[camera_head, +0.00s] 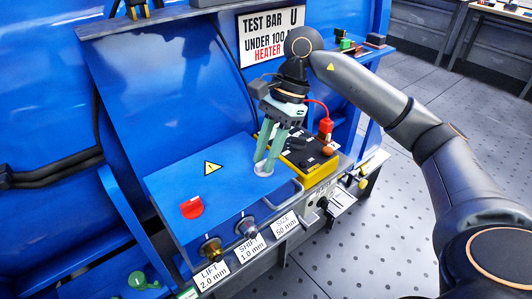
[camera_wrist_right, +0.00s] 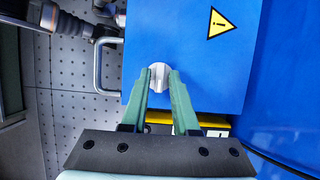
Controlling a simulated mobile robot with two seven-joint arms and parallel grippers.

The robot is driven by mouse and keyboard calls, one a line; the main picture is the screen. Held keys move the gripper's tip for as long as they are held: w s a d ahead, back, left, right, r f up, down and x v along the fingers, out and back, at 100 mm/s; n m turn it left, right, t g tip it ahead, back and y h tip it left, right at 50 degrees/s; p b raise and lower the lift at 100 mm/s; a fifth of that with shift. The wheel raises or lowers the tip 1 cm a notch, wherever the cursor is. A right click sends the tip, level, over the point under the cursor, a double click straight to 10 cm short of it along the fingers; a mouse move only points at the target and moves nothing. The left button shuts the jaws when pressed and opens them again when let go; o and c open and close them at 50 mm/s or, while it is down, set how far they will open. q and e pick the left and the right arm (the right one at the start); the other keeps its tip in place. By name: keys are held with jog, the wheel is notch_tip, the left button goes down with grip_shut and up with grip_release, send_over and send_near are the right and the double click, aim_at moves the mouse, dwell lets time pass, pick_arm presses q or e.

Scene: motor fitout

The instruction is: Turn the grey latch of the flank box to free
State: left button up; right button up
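The flank box is a blue box (camera_head: 195,190) with a warning triangle and a red knob (camera_head: 191,208) on its top. Its grey latch (camera_head: 263,170) is a small round knob near the box's edge by the yellow unit. In the right wrist view the latch (camera_wrist_right: 158,76) shows a light ridge running up and down the picture. My right gripper (camera_head: 265,164) points down at the latch. In the wrist view its green fingertips (camera_wrist_right: 159,74) stand on either side of the ridge, apart, with the latch between them. My left gripper is not in view.
A yellow unit (camera_head: 310,160) with black knobs and a red plug (camera_head: 325,127) stands close beside the gripper. A metal handle (camera_wrist_right: 98,66) sticks out from the box's side. Labelled knobs (camera_head: 247,226) line the front. Open floor (camera_head: 370,230) lies to the right.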

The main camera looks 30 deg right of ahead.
jog(key=shift+o, duration=1)
jog(key=p+v, duration=0.3)
jog(key=v, duration=0.9)
jog(key=shift+d+r, duration=0.15)
jog(key=shift+r, duration=0.1)
